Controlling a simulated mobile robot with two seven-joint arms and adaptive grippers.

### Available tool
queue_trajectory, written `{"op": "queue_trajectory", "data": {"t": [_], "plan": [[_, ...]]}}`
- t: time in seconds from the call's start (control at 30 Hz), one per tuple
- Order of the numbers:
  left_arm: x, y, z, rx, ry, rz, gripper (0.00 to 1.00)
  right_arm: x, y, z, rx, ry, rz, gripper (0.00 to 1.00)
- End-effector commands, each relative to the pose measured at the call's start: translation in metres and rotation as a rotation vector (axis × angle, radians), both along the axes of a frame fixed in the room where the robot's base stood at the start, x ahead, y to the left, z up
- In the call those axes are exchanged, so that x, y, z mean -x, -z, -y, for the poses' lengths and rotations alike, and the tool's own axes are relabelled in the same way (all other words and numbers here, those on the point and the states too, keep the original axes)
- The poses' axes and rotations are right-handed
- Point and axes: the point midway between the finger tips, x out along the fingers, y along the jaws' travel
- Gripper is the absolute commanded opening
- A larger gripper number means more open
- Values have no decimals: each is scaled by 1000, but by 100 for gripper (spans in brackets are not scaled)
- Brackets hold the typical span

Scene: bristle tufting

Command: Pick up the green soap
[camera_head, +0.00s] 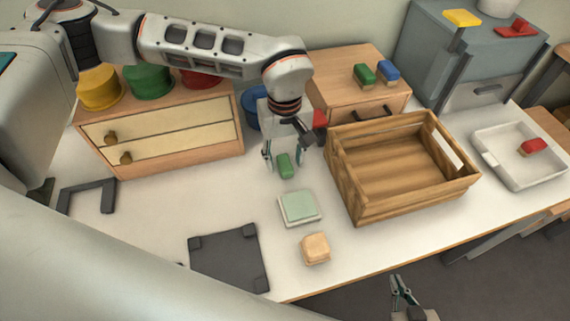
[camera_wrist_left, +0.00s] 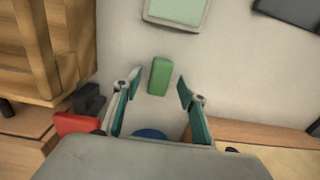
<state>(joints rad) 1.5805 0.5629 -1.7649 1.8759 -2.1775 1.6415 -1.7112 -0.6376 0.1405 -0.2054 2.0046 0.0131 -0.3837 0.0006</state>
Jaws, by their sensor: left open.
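The green soap (camera_head: 286,165) is a small rounded green block lying on the white table. In the left wrist view the green soap (camera_wrist_left: 160,76) lies centred ahead of my fingers. My left gripper (camera_head: 280,164) is open above and around the soap's end. In the left wrist view its fingers (camera_wrist_left: 157,91) stand on both sides of the soap, with a gap on each side. My right gripper (camera_head: 402,285) is at the bottom of the head view, off the table's front edge; its fingers look apart and empty.
A pale green square dish (camera_head: 299,208) and a tan block (camera_head: 316,248) lie in front of the soap. A wooden crate (camera_head: 350,205) stands to the right. A drawer cabinet (camera_head: 160,146) stands to the left. A red object (camera_head: 319,120) is just behind my left gripper.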

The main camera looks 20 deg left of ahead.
Motion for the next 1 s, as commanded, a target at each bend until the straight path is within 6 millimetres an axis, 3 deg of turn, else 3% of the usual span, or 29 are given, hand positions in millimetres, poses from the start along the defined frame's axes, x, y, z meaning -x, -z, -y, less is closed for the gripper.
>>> {"op": "queue_trajectory", "data": {"t": [0.27,0.4,0.43,0.77,1.0], "plan": [[0,2,0,0,0,1,42,-4,-2,1,3,1,6,0],[0,2,0,0,0,1,5,-4,-1,2,4,2,6,0],[0,2,0,0,0,1,0,-4,-1,2,4,2,6,0],[-1,1,0,1,0,3,0,-1,1,2,3,3,0,0],[-1,-15,0,0,-1,5,0,3,2,2,3,3,-8,0]]}}
